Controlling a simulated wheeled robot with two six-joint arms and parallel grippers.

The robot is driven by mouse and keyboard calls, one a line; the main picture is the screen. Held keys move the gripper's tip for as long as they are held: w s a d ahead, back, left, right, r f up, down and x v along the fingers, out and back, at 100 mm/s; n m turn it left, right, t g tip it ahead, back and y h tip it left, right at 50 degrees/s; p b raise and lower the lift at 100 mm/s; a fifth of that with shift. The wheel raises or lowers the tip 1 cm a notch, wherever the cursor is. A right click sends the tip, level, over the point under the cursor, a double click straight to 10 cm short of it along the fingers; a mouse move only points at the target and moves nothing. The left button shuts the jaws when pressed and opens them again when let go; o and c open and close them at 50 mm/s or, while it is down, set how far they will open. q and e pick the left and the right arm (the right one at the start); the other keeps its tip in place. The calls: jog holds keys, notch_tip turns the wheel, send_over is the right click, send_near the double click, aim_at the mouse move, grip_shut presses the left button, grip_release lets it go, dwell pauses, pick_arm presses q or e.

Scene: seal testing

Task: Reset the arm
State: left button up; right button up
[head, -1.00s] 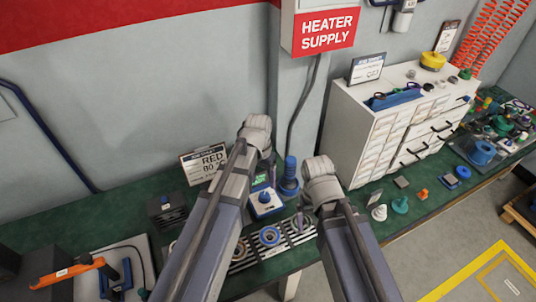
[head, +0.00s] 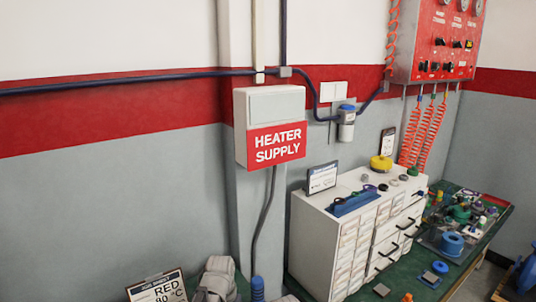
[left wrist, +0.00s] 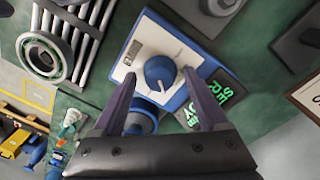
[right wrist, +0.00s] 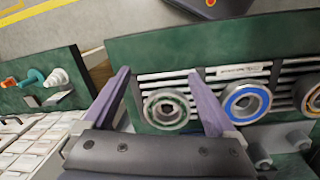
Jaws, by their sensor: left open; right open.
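My left gripper (left wrist: 158,75) is open and empty in the left wrist view. Its fingers appear on either side of a blue knob (left wrist: 160,72) on a white and blue box (left wrist: 188,52) with a green lit display; whether they touch it cannot be told. My right gripper (right wrist: 159,73) is open and empty in the right wrist view, in front of a slatted rack with ring-shaped parts, one of them a metal ring (right wrist: 165,108) seen between the fingers.
A heater supply box (head: 270,127) hangs on the wall. A white drawer cabinet (head: 322,235) stands on the green bench, with a yellow part (head: 381,163) on top. A red panel (head: 440,45) with coiled hoses is at the upper right. A blue-rimmed ring (right wrist: 246,102) sits on the rack.

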pick_arm(q)
jog(key=shift+r, duration=0.1)
pick_arm(e)
jog(key=shift+r, duration=0.15)
